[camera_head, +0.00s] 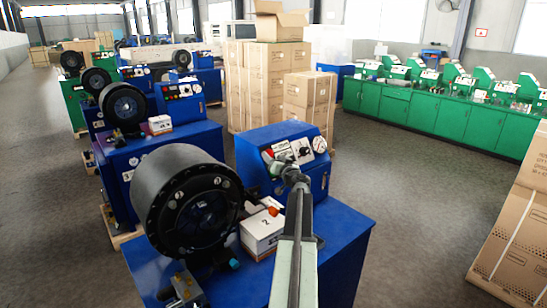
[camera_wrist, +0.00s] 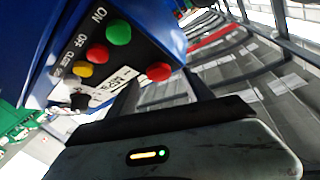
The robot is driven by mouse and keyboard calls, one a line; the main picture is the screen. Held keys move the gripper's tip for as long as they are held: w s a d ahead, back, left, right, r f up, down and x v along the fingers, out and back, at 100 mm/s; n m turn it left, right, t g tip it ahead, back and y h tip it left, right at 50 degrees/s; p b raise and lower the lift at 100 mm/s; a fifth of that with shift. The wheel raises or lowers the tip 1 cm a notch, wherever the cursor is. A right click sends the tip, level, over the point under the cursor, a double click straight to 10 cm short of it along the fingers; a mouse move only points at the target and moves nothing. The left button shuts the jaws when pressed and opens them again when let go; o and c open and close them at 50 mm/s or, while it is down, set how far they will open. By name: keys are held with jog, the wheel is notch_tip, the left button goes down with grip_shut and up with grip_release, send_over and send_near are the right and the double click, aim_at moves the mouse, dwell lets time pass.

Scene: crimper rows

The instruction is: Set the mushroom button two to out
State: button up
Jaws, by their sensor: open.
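A blue crimper (camera_head: 345,235) stands in front, with a sloped control panel (camera_head: 285,145) at its back. In the wrist view, a red mushroom-shaped button (camera_wrist: 158,71) sits on the panel's lower edge, right of an MPa label. My gripper (camera_head: 283,166) is at the panel in the head view and hides part of it. In the wrist view, my gripper's (camera_wrist: 161,80) two dark fingers are apart, with the red button between their tips. I cannot tell whether they touch it. The button's depth, in or out, is not clear.
The panel also has a green ON button (camera_wrist: 118,32), a red OFF button (camera_wrist: 97,54), a yellow button (camera_wrist: 83,69) and a black knob (camera_wrist: 79,101). A white box marked 2 (camera_head: 262,237) and a black crimping head (camera_head: 187,200) stand near my arm.

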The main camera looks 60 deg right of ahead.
jog(key=shift+x, duration=1.1)
jog(key=shift+s, duration=0.15)
grip_shut()
jog(key=shift+s+a+r+p, duration=0.1)
jog(key=shift+s+r+p, duration=0.25)
jog(key=shift+s+p, duration=0.1)
jog(key=shift+w+f, duration=0.1)
jog(key=shift+f, duration=0.05)
jog(key=shift+c, duration=1.5)
grip_release()
jog(key=o, duration=0.3)
